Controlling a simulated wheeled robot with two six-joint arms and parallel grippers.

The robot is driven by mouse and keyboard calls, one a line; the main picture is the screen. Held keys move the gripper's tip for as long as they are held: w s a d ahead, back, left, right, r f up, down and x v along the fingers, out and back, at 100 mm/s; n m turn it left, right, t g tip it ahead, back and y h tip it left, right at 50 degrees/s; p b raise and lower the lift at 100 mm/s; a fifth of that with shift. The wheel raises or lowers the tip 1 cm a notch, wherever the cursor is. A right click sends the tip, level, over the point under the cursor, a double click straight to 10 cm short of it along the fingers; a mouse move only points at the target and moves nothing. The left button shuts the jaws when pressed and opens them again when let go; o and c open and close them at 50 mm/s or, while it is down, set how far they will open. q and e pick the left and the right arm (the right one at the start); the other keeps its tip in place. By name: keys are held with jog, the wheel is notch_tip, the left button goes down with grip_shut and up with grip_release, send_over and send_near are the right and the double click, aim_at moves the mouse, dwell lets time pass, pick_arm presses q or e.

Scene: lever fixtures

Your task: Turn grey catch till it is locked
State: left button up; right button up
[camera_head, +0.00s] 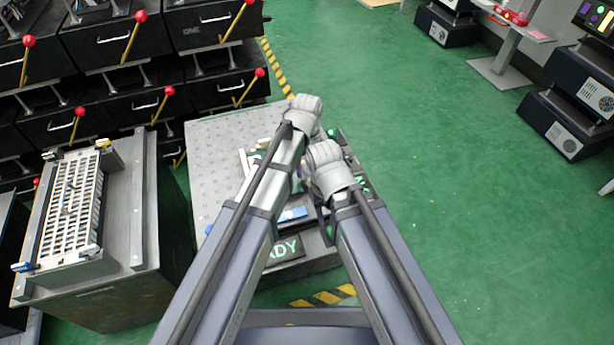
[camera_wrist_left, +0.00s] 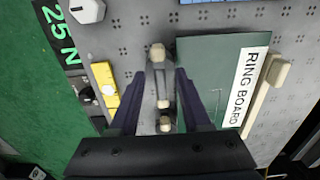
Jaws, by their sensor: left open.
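In the left wrist view, a small grey catch (camera_wrist_left: 161,85) with pale cream knobs lies between the fingers of my left gripper (camera_wrist_left: 160,76). The fingers are apart, one on each side of it, and I see no contact. It sits on a perforated light grey board. I cannot tell whether the catch is locked. In the head view, my arms reach over the fixture table (camera_head: 215,140) and hide the catch and my left fingers. My right wrist shows close to the left one, but its fingers are hidden.
In the left wrist view, a dark green panel labelled RING BOARD (camera_wrist_left: 205,60) is right of the catch, with a cream bar (camera_wrist_left: 267,92) beyond. A yellow block (camera_wrist_left: 104,85) is left.

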pick_arm(q)
jog(key=shift+f, duration=0.4)
grip_shut()
dwell(0.4)
